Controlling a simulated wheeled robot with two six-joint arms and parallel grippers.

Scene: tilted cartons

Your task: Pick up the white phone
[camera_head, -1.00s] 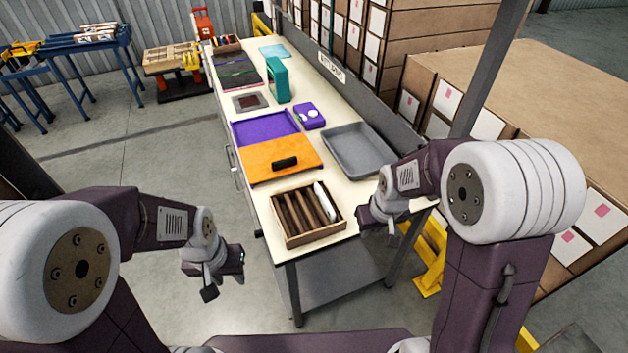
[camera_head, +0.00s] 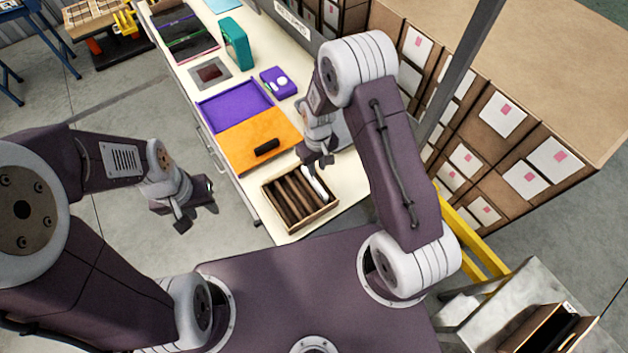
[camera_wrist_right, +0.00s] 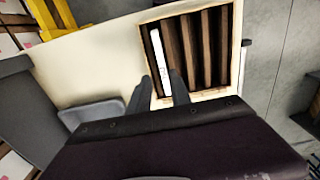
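The white phone (camera_head: 315,184) stands in the rightmost slot of a slotted wooden crate (camera_head: 296,230) on the table's near end. In the right wrist view the white phone (camera_wrist_right: 156,48) lies just ahead of my fingers, in the leftmost slot of the crate (camera_wrist_right: 240,45). My right gripper (camera_head: 319,161) hangs just behind and above the phone, its two fingers apart and empty. In the wrist view the right gripper (camera_wrist_right: 160,75) points along the phone; I cannot tell whether it touches. My left gripper (camera_head: 197,217) is open and empty over the floor, left of the table.
Behind the crate lie an orange panel (camera_head: 240,145) with a dark object (camera_head: 267,147), a purple tray (camera_head: 228,110) and a purple box (camera_head: 278,80). A grey tray (camera_wrist_right: 92,112) sits beside the crate. Cartons (camera_head: 510,115) line the table's right.

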